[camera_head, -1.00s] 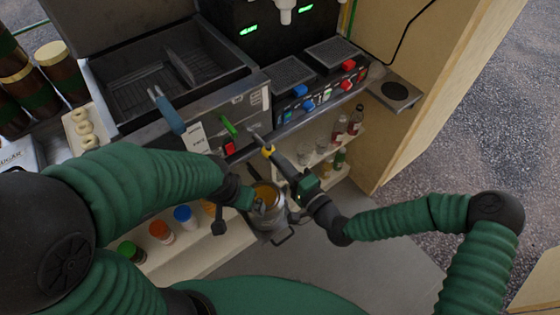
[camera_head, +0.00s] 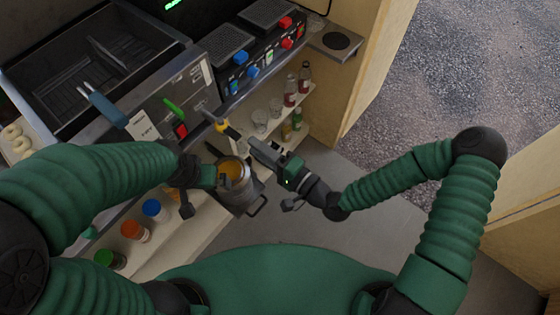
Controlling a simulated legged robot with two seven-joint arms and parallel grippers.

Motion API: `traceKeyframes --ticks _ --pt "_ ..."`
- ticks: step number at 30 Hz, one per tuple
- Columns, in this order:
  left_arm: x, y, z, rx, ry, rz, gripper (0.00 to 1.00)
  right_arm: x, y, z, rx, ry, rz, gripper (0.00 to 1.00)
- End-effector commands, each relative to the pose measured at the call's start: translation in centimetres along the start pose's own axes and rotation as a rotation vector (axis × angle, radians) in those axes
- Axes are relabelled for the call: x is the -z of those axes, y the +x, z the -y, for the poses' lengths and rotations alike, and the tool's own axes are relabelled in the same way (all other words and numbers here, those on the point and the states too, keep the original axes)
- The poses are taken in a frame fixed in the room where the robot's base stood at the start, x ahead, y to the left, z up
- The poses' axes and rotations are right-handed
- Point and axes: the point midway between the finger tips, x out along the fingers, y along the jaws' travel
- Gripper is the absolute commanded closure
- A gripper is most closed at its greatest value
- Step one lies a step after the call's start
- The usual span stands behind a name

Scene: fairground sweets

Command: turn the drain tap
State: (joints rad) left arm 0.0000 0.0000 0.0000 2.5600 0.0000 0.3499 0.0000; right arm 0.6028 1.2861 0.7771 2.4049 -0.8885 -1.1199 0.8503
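The drain tap (camera_head: 221,125) is a small yellow-marked fitting on a grey pipe at the front of the fryer (camera_head: 165,105). My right gripper (camera_head: 256,146) is just right of and below the tap and points at it. A small gap seems to lie between them. I cannot tell how wide its fingers are. A metal pot (camera_head: 241,197) with orange-brown contents stands below the tap. My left gripper (camera_head: 222,178) is at the pot's left rim; its fingers are too dark and small to tell whether they hold the pot.
A shelf (camera_head: 180,238) with several colour-capped jars (camera_head: 134,231) is at lower left. Bottles (camera_head: 291,90) and glasses (camera_head: 260,121) stand on shelves right of the tap. Hob switches (camera_head: 252,71) sit above. The grey floor (camera_head: 345,200) at right is clear.

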Motion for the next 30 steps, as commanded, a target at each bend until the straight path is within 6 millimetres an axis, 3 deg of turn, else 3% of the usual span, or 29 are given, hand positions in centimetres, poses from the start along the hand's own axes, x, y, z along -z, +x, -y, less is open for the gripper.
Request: traceKeyframes --ticks 6,10,26,29,30 --pt "-0.1 0.3 0.0 0.000 0.000 0.000 0.00 0.2 -6.0 -0.1 -0.002 0.002 -0.004 0.67" --pt "0.3 -1.1 0.0 0.000 0.000 0.000 0.00 0.2 -8.0 0.3 -0.002 0.002 -0.004 0.67" --pt "0.3 -1.1 0.0 0.000 0.000 0.000 0.00 0.1 -8.8 -0.1 -0.002 0.000 -0.001 0.67" --pt "0.3 -1.4 0.0 0.000 0.000 0.000 0.00 0.0 -9.0 -1.3 -0.075 -0.049 0.024 0.67" --pt "0.4 -1.6 0.0 0.000 0.000 0.000 0.00 -0.1 -9.2 -2.6 -0.153 -0.100 0.050 0.67"
